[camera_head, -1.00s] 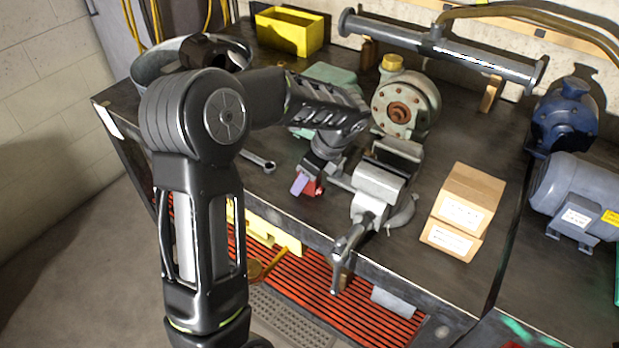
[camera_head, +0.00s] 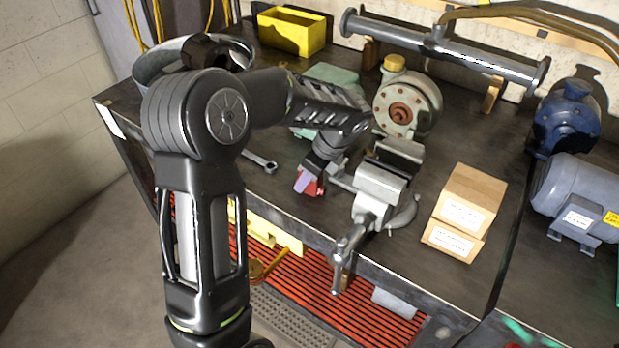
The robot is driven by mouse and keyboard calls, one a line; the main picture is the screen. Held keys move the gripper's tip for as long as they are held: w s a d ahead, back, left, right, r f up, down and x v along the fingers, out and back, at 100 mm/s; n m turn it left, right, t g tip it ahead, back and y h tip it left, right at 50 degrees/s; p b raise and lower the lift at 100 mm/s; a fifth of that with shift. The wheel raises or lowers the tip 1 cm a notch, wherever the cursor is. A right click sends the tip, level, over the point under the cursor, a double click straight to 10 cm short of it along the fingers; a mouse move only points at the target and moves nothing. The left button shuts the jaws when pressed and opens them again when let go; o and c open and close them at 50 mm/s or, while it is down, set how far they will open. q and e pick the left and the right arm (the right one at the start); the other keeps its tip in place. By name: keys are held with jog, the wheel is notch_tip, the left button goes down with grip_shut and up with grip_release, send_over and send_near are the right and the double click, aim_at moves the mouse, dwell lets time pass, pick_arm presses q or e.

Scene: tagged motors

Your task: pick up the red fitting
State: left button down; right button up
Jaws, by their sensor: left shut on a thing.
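The red fitting (camera_head: 316,188) is at the tip of my left gripper (camera_head: 308,180), on the bench left of the vise. Only a small red part of it shows, next to a pale purple patch at the fingertips. My left gripper points down and is shut on the fitting. Whether the fitting touches the bench top or is slightly above it is hard to tell. My right gripper is not in view.
The grey vise (camera_head: 379,187) stands close right of the gripper. A wrench (camera_head: 259,162) lies to its left. Cardboard boxes (camera_head: 470,200), a pale green pump (camera_head: 408,105), a yellow bin (camera_head: 292,31) and a grey motor (camera_head: 580,195) are around. The bench's front edge is near.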

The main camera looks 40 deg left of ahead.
pick_arm(q)
jog(key=shift+r, duration=0.15)
notch_tip(320, 180, up, 10)
jog(key=shift+f+b, duration=0.15)
jog(key=shift+b, duration=0.35)
dwell(0.4)
